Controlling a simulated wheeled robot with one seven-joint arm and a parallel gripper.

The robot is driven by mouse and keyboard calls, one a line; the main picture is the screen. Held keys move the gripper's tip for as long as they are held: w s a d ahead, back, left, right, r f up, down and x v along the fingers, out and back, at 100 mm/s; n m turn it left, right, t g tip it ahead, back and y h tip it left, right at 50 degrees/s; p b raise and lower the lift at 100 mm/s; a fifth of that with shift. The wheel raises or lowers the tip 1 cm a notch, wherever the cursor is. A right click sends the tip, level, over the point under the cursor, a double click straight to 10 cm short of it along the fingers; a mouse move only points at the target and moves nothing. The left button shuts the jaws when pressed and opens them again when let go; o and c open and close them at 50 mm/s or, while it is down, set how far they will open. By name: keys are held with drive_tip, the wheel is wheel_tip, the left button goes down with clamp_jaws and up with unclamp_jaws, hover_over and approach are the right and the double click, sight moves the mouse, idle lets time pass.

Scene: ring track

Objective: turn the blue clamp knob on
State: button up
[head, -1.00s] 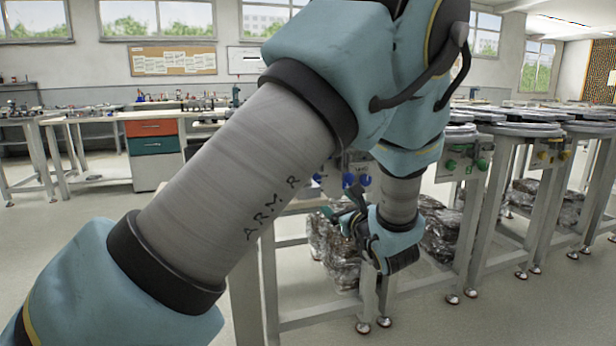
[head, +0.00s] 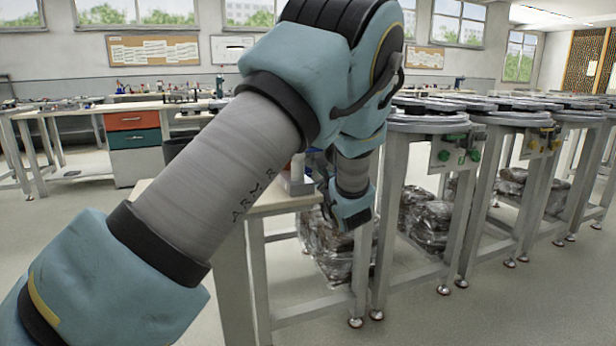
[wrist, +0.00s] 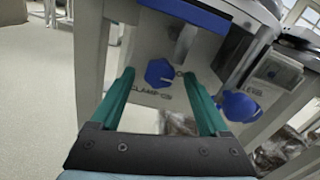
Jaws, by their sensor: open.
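In the wrist view, the blue clamp knob (wrist: 159,73) is on a pale panel, with lettering that seems to read CLAMP below it. A small mark sits at its right. My gripper (wrist: 157,77) is open, its two teal fingers reaching toward the panel on either side of the knob, with a gap at each side. I cannot tell whether the tips reach the knob's depth. A second blue knob (wrist: 240,106) sticks out to the right, outside the fingers. In the head view, my gripper (head: 326,190) is partly visible and my arm hides the clamp knob.
A blue bar (wrist: 187,14) runs above the knob in the wrist view. A grey box (wrist: 275,76) is to the right. In the head view, neighbouring stations carry green knobs (head: 458,153) and yellow knobs (head: 541,141). Wrapped bundles (head: 333,248) lie beneath. Floor in front is clear.

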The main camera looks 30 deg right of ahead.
drive_tip(key=shift+w, duration=0.45)
clamp_jaws()
idle(0.4)
